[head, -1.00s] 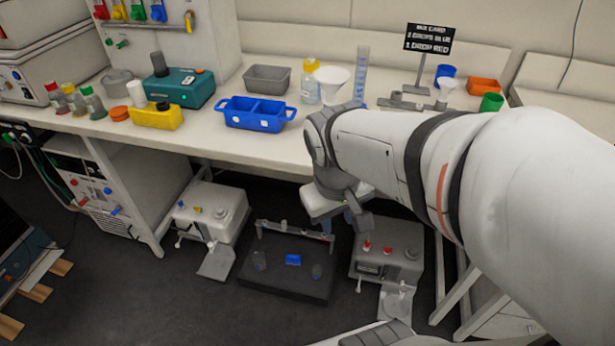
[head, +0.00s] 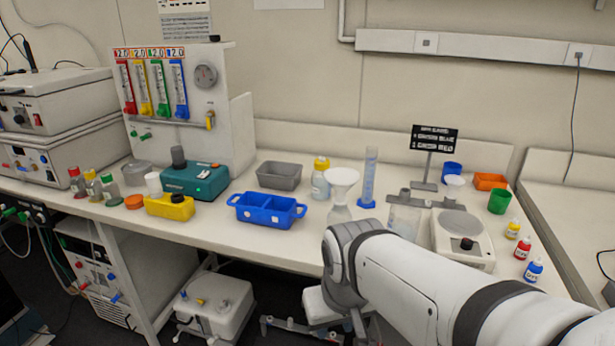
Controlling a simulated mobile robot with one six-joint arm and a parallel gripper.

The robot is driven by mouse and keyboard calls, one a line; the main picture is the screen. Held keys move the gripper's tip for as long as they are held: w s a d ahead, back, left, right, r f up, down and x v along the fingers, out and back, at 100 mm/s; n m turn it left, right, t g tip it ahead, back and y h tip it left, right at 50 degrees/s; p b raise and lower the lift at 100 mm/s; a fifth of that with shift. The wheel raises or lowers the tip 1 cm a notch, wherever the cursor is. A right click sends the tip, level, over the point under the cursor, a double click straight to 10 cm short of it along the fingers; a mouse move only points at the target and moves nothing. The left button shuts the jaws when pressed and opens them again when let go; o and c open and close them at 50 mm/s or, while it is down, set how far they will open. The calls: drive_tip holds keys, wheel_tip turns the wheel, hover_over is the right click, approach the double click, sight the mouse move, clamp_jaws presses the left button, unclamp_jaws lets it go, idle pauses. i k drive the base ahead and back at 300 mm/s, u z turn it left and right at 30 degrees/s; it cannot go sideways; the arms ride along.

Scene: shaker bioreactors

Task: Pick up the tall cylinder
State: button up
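The tall cylinder (head: 370,178) is a slim, clear blue measuring cylinder with a wider blue foot. It stands upright on the bench, right of the white funnel (head: 341,178) and left of the grey stand. My gripper (head: 340,318) is low in the head view, in front of the bench edge and below the bench top, well apart from the cylinder. My arm hides part of it and its fingertips do not show clearly, so I cannot tell whether it is open or shut.
Near the cylinder stand a yellow-capped bottle (head: 320,180), a clear beaker (head: 404,220), a scale (head: 462,238) and a black sign (head: 433,139). A blue two-part tray (head: 267,222) and grey bin (head: 279,177) are to the left. Small dropper bottles (head: 522,247) line the right.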

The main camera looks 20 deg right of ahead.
sight(366, 202)
drive_tip(key=z, duration=2.4)
drive_tip(key=k, duration=0.95)
drive_tip(key=u, duration=1.25)
drive_tip(key=i, duration=1)
drive_tip(key=u, duration=0.1)
